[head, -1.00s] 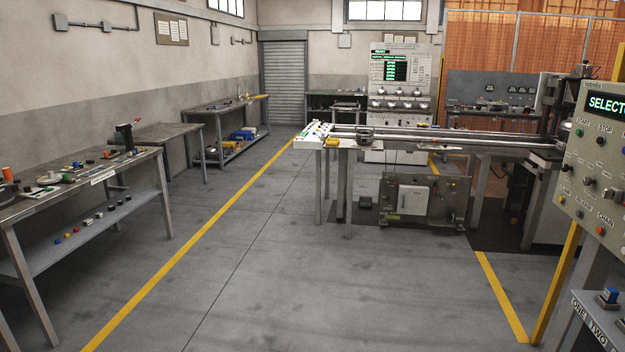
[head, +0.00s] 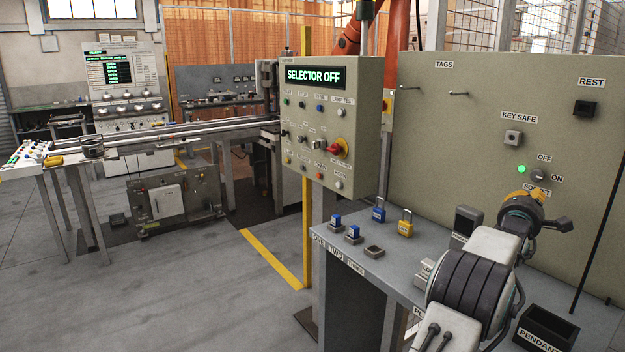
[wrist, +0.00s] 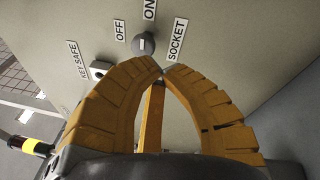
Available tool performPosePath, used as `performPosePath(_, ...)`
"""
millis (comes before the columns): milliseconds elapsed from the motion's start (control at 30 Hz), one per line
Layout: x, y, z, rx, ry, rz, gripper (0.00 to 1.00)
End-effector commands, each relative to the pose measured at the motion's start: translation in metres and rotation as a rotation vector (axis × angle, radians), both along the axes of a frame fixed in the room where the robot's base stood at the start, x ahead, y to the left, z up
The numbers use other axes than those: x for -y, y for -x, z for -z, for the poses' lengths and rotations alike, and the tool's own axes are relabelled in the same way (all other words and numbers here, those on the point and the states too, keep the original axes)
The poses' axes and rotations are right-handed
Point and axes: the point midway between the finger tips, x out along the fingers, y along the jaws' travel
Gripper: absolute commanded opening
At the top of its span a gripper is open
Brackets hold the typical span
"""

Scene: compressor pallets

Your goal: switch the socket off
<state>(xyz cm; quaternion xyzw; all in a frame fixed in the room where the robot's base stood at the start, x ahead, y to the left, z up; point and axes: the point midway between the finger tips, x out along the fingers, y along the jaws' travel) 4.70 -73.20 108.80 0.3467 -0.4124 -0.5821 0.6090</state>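The socket switch is a small round grey knob (head: 538,174) on the upright panel, with OFF above it, ON to its right and a partly hidden SOCKET label below. A green lamp (head: 521,169) glows left of it. The wrist view shows the knob (wrist: 143,44) with a short pale mark, which seems to line up with ON. My gripper (head: 522,197) is in front of the panel, just below the knob. In the wrist view its orange fingers (wrist: 164,69) come together at the tips, with nothing between them. The tips appear close to the knob; contact cannot be told.
A key safe (head: 513,138) is up and left of the knob. The grey bench (head: 400,262) below carries blue and yellow padlocks (head: 405,222) and a dark pendant box (head: 547,328). A control box (head: 330,120) reading SELECTOR OFF stands left. Open floor lies further left.

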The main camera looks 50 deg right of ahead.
Motion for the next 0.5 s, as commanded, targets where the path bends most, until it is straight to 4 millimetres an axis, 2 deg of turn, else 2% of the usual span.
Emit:
performPosePath(200,-0.0007,0.0001,-0.0012,-0.304,0.009,0.032,0.00)
performPosePath(500,-0.0009,0.0001,-0.0039,-0.561,0.014,0.063,0.00)
